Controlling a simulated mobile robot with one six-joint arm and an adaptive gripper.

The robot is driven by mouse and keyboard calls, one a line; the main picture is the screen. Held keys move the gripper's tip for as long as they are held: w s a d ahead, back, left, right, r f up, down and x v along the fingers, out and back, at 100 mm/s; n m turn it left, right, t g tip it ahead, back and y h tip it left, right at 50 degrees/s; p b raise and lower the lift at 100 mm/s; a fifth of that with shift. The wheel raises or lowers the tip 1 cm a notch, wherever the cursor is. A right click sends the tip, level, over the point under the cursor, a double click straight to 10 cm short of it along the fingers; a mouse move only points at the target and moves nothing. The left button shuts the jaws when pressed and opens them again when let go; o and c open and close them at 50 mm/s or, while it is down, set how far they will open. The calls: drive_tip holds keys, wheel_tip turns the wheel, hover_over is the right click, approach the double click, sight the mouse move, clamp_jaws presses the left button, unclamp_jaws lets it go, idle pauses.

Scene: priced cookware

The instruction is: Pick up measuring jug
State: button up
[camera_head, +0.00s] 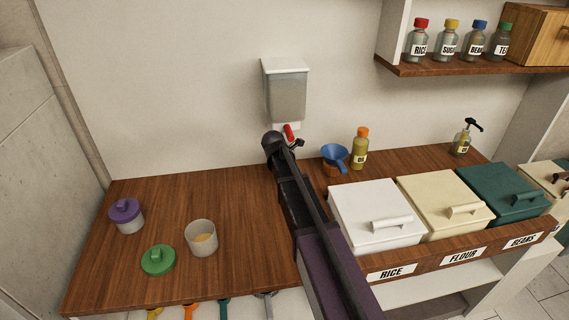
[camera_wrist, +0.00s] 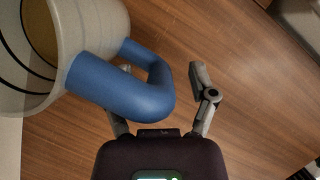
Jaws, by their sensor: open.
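The measuring jug (camera_wrist: 38,70) fills the upper left of the wrist view. It has a translucent wall with dark marking lines and a thick blue handle (camera_wrist: 150,92). My gripper (camera_wrist: 161,70) is open. The handle lies across the space between its fingers in that view. The left finger is partly hidden behind the handle; the right finger is clear of it on the right. I cannot tell whether either finger touches the handle.
The wooden counter (camera_head: 245,255) bears a clear cup (camera_head: 201,240), a green lid (camera_head: 158,260) and a purple-lidded jar (camera_head: 127,216) at left. A wall dispenser (camera_head: 286,92) hangs behind.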

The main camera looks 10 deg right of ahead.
idle(0.4)
clamp_jaws()
drive_tip(key=shift+s+r, duration=0.1)
drive_tip(key=shift+r, duration=0.1)
idle(0.4)
drive_tip(key=shift+s+r+p, duration=0.6)
drive_tip(key=shift+r+p, duration=0.05)
drive_tip(key=shift+p, duration=0.15)
drive_tip(key=s+r+p, duration=0.6)
drive_tip(key=s, duration=0.6)
drive_tip(key=shift+s+r, duration=0.15)
drive_tip(key=shift+s, duration=0.15)
idle(0.3)
drive_tip(key=shift+d, duration=0.1)
idle(0.9)
